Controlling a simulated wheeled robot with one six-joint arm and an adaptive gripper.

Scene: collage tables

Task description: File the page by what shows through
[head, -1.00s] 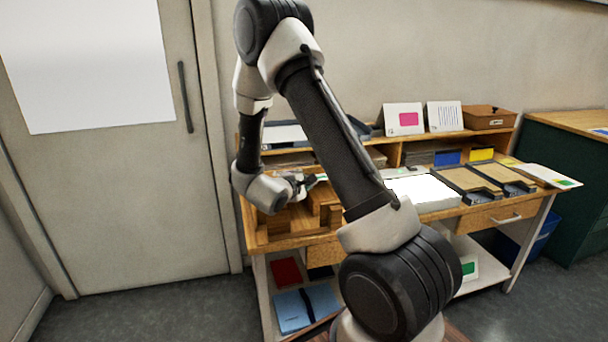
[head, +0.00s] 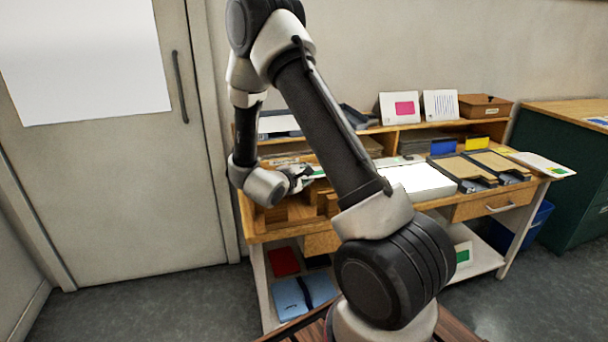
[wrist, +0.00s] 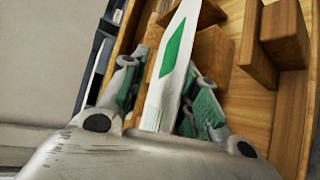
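My gripper (wrist: 165,100) has green-padded fingers standing apart. A white page with a green patch (wrist: 177,45) runs between them in the wrist view, seen at a steep slant. I see a gap beside the left finger; whether the right finger touches the page is unclear. In the head view my gripper (head: 303,178) is low over the wooden sorter (head: 262,237) at the left end of the table. A bit of white and green shows at its tip. The page's lower end is hidden by the gripper.
A white flat-topped box (head: 425,180) is mid-table, with two dark trays (head: 463,175) to its right. A card with a pink patch (head: 399,107), a text card (head: 440,105) and a brown box (head: 485,106) stand on the shelf. Wooden blocks (wrist: 285,33) rise beside my right finger.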

